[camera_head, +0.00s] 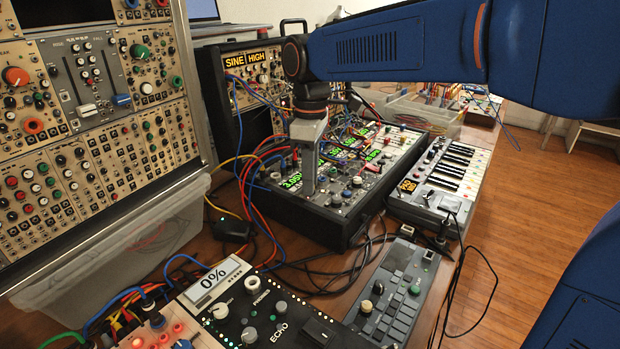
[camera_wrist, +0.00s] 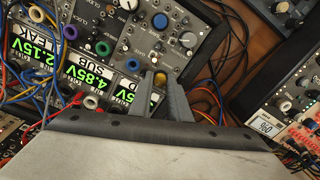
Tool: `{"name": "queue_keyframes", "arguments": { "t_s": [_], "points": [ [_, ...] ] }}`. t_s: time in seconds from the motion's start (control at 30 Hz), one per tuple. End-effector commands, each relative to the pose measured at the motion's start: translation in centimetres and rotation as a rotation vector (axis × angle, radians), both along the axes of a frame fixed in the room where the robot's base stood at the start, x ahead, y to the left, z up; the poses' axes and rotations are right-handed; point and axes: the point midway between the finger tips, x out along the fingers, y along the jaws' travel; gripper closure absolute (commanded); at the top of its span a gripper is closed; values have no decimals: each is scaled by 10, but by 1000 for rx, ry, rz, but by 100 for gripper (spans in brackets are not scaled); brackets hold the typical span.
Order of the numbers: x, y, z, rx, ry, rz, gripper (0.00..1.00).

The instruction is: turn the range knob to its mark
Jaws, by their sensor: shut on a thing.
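My gripper (camera_head: 308,190) reaches down onto the panel of the black synth case (camera_head: 300,220) in the middle of the head view. In the wrist view my gripper (camera_wrist: 160,80) has its two grey fingers on either side of a small gold-brown knob (camera_wrist: 157,90), shut on it. The fingers cover part of the knob. I cannot read a range label or see a mark or pointer at it. A blue knob (camera_wrist: 160,21) and a green knob (camera_wrist: 103,48) sit nearby on the panel.
Patch cables (camera_head: 258,190) crowd the case's left side. A keyboard (camera_head: 443,175) stands to its right, and a grey keypad unit (camera_head: 395,290) in front. A module with a 0% display (camera_head: 215,277) is at the front left. A tall synth rack (camera_head: 85,110) fills the left.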

Motion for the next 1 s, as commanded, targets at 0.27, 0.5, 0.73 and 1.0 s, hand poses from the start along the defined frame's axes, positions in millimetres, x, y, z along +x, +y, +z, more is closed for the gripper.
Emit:
{"name": "queue_keyframes", "arguments": {
  "t_s": [0.27,0.5,0.73,1.0],
  "points": [
    [0,0,0,1,-1,-241,100],
    [0,0,0,2,-2,-397,100],
    [0,0,0,2,-2,-482,100],
    [0,0,0,2,-2,-513,100]
  ]
}}
